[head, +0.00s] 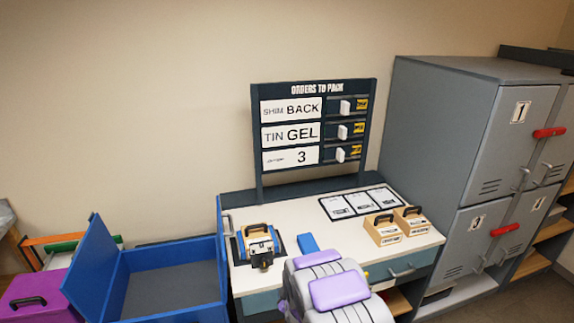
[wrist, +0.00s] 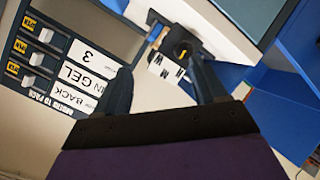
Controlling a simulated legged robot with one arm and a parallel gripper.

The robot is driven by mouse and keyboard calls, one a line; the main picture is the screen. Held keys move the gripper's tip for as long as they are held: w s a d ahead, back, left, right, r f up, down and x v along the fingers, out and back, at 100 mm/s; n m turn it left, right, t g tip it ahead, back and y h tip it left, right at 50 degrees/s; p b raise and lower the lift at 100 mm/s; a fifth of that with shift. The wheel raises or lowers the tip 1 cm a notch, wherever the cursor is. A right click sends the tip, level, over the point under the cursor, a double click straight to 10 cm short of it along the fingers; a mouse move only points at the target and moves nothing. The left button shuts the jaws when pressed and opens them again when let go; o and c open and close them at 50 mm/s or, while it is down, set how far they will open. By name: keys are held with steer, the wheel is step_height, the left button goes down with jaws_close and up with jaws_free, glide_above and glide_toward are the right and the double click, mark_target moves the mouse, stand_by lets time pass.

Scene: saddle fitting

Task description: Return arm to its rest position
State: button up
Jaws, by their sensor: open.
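My gripper (wrist: 160,68) shows in the wrist view with its two dark fingers spread apart. Nothing is seen held between them. Beyond the fingers is a dark device with a yellow mark (wrist: 182,50) on the white bench top. My folded purple and grey arm (head: 335,292) is at the bottom centre of the head view, in front of the bench. I cannot make out the fingers in the head view.
An order board (head: 314,88) stands behind. An open blue bin (head: 172,250) and purple case (head: 40,297) are left. Grey lockers (head: 440,140) stand right.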

steer(key=s+d+r+m+g+h, duration=0.1)
steer(key=s+d+r+m+g, duration=0.25)
steer(key=s+r, duration=0.35)
steer(key=s+d+r+m+g+h, duration=0.1)
steer(key=s+d+r+m+g, duration=0.1)
steer(key=s+d+r+g, duration=0.45)
steer(key=s+d+r+m+g, duration=0.1)
steer(key=s+r, duration=0.3)
steer(key=s, duration=0.7)
steer(key=s+d+r+m+g, duration=0.1)
steer(key=s+r+m+g, duration=0.1)
steer(key=s, duration=1)
steer(key=s+d+r+m+g, duration=0.1)
steer(key=s+r+m+g, duration=0.1)
steer(key=s+r, duration=0.5)
steer(key=s+m, duration=0.1)
steer(key=s, duration=0.4)
steer(key=shift+s+d, duration=0.15)
steer(key=shift+d, duration=0.05)
